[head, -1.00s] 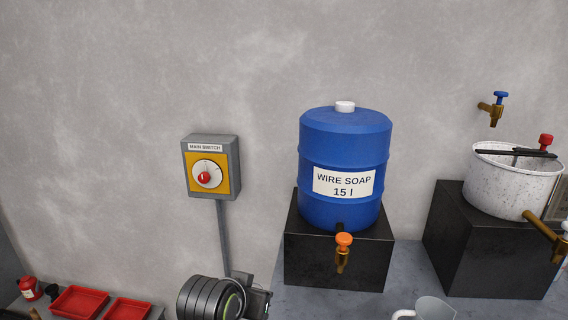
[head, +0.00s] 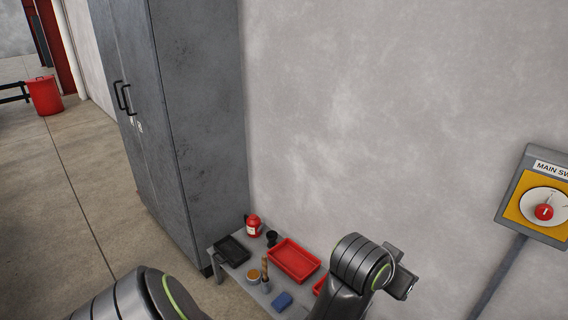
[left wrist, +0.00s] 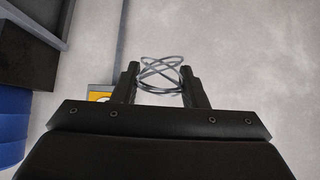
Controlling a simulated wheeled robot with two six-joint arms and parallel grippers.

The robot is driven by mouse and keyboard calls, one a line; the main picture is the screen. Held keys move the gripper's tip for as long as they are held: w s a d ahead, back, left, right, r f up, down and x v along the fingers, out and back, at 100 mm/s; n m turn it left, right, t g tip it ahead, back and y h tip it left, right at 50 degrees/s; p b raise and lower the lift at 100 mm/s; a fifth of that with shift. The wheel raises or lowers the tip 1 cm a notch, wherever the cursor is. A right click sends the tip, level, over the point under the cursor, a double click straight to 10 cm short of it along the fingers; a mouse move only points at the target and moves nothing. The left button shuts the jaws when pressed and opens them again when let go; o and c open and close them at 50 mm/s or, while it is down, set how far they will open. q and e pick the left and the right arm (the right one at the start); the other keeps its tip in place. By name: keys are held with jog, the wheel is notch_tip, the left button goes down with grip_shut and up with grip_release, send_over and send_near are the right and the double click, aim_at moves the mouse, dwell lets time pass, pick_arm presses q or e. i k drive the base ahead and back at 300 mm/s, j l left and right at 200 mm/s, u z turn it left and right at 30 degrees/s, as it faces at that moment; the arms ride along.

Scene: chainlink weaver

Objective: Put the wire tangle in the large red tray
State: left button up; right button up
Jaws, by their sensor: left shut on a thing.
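In the left wrist view the wire tangle (left wrist: 160,66), a few thin grey loops, sits between the two fingers of my left gripper (left wrist: 159,71), which is shut on it. In the head view a dark wrist part of my arm stands in front of the bench, and the tangle cannot be made out there. The larger red tray (head: 293,262) lies on the low bench, left of that wrist, and looks empty. A second red tray (head: 319,286) is mostly hidden behind the arm.
The bench (head: 219,272) also holds a black tray (head: 233,251), a red bottle (head: 253,226), a small black cup (head: 271,239), a round tin (head: 253,277) and a blue block (head: 282,301). A tall grey cabinet (head: 190,120) stands left of the bench; the wall is behind.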

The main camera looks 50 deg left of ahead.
aim_at(293, 262)
jog(key=i+j, duration=0.1)
jog(key=j, duration=0.35)
jog(key=i+j, duration=0.1)
jog(key=j, duration=0.35)
jog(key=j+u, duration=0.1)
jog(key=j, duration=0.3)
jog(key=i+j, duration=0.15)
jog(key=j, duration=0.3)
jog(key=i+j, duration=0.1)
jog(key=j, duration=0.35)
jog(key=i+j+u, duration=0.1)
jog(key=i+j, duration=0.6)
